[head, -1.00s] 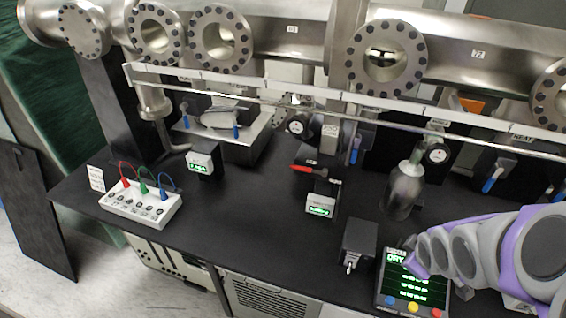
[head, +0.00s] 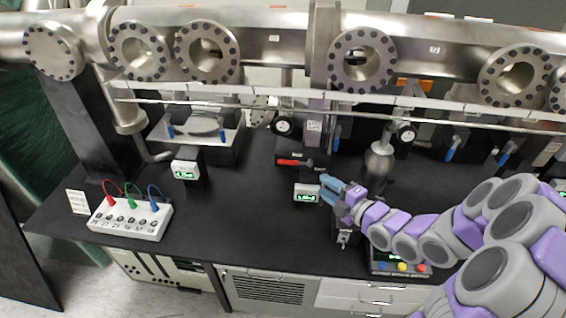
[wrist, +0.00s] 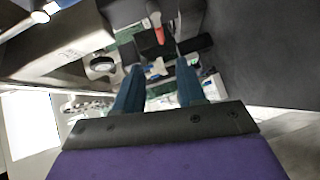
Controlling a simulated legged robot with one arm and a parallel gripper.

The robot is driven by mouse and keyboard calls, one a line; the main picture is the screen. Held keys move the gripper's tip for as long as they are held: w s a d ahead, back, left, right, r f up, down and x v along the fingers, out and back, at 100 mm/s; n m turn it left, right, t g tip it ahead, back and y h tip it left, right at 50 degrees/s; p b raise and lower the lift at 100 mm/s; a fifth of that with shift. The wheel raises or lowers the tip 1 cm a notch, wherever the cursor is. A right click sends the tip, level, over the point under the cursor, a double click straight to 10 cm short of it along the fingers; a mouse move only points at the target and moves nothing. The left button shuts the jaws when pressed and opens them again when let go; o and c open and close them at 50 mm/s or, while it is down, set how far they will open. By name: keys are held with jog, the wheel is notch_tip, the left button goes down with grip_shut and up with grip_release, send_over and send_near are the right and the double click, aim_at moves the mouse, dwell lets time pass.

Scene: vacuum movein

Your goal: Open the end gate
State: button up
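I cannot tell for certain which part is the end gate. A red-handled lever (head: 292,162) lies near the middle of the black bench, beside a dark block. A red tip (wrist: 159,36) also shows ahead in the wrist view, perhaps the same lever. My gripper (head: 328,189) has blue fingers spread apart, with nothing visible between them. It is to the right of and nearer than the red lever, close to a small green-lit display (head: 307,193). In the wrist view my gripper (wrist: 159,84) is also open. Blue-handled valves (head: 336,138) stand along the rail.
A steel tube with round flanges (head: 362,62) and a long rail (head: 250,98) run across the back. A metal bottle (head: 379,165) stands behind my gripper. A white box with coloured cables (head: 130,218) is at left. A panel (head: 400,262) sits under my arm.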

jog(key=w, duration=0.3)
send_near(287, 163)
jog(key=w+a, duration=0.2)
jog(key=a, duration=0.1)
jog(key=shift+w+d+f+b, duration=0.1)
jog(key=shift+w+f+b, duration=0.15)
jog(key=shift+w, duration=0.6)
jog(key=shift+w+d+f+b, duration=0.15)
jog(key=shift+w+f, duration=0.25)
jog(key=shift+w, duration=0.45)
jog(key=a, duration=0.2)
jog(key=w+a, duration=0.1)
jog(key=w+a+f, duration=0.1)
jog(key=a, duration=0.1)
jog(key=shift+w+a, duration=0.15)
jog(key=shift+a, duration=0.2)
jog(key=shift+d+r, duration=0.15)
jog(key=shift+d, duration=0.65)
jog(key=shift+d+r, duration=0.15)
jog(key=shift+d, duration=0.6)
jog(key=shift+c, duration=0.9)
jog(key=shift+a+f, duration=0.1)
jog(key=shift+a, duration=1)
jog(key=c, duration=0.4)
grip_shut()
jog(key=shift+d, duration=0.1)
